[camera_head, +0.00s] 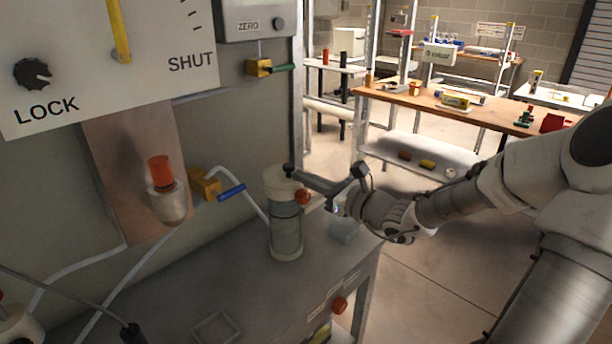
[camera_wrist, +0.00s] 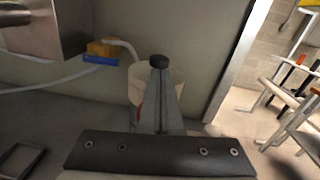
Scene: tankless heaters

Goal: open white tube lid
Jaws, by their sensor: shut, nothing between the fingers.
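The white tube (camera_head: 286,238) stands upright on the grey bench, with a clear middle section and a white base. Its white lid (camera_head: 276,184) is on top and looks closed. A red knob (camera_head: 302,196) shows at the lid's right side. My gripper (camera_head: 290,170) reaches in from the right with its fingertips at the lid's upper edge; I cannot tell whether they touch it. In the wrist view my gripper (camera_wrist: 159,62) is shut and empty, in front of the pale lid (camera_wrist: 138,74), and hides much of the tube.
Left of the tube are a brass valve with a blue handle (camera_head: 231,191) and a white hose. A red-capped fitting (camera_head: 166,190) sits on the copper panel. A clear box (camera_head: 344,230) is right of the tube. A red knob (camera_head: 339,305) is on the bench front.

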